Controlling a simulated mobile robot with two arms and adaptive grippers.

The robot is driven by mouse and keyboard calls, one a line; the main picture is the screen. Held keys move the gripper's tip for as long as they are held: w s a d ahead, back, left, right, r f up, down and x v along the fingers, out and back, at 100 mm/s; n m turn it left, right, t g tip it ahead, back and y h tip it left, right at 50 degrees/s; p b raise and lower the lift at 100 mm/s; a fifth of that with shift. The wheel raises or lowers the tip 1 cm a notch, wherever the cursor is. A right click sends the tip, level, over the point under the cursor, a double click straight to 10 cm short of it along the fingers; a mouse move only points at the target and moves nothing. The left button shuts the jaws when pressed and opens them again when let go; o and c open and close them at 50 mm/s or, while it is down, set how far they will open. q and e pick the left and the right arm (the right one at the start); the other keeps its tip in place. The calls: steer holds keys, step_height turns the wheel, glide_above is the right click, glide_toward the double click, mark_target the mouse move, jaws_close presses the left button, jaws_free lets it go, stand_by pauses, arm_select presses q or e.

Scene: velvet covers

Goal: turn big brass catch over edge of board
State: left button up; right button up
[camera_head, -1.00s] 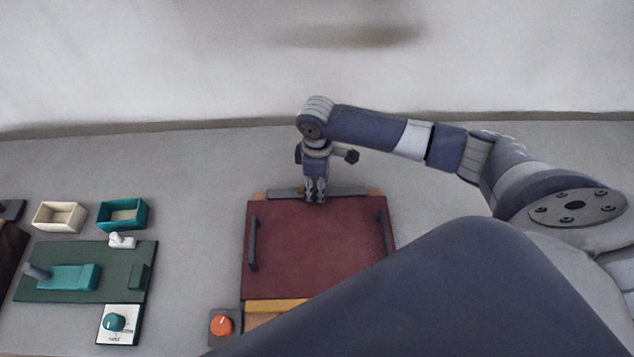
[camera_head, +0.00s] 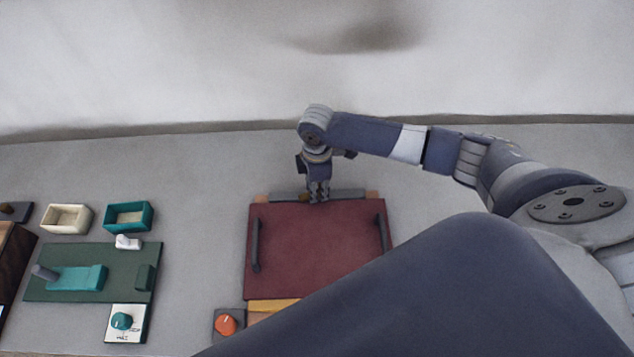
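The board (camera_head: 318,245) is dark red with a dark handle on its left and right sides. It lies flat in the middle of the bench. A grey strip (camera_head: 345,194) runs along its far edge, and a small brass-coloured piece (camera_head: 303,197), perhaps the catch, shows there just left of my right gripper. My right gripper (camera_head: 318,199) points down at this far edge. Its fingers look close together, but whether they hold anything is too small to tell. They hide part of the strip. My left gripper is not in view.
Left of the board are a green base with a teal block (camera_head: 77,279), a cream bin (camera_head: 67,219) and a teal bin (camera_head: 128,217). An orange knob (camera_head: 226,324) sits near the board's front left corner. My own arm covers the front right. Bare bench lies between the bins and board.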

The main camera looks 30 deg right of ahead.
steer(key=n+p, duration=0.1)
steer(key=n, duration=0.2)
steer(key=shift+r, duration=0.15)
steer(key=n+p, duration=0.1)
steer(key=n, duration=0.2)
steer(key=shift+n, duration=0.3)
steer(key=n, duration=0.3)
steer(key=shift+w+d+n, duration=0.1)
steer(key=shift+n, duration=2)
steer(key=o, duration=1.1)
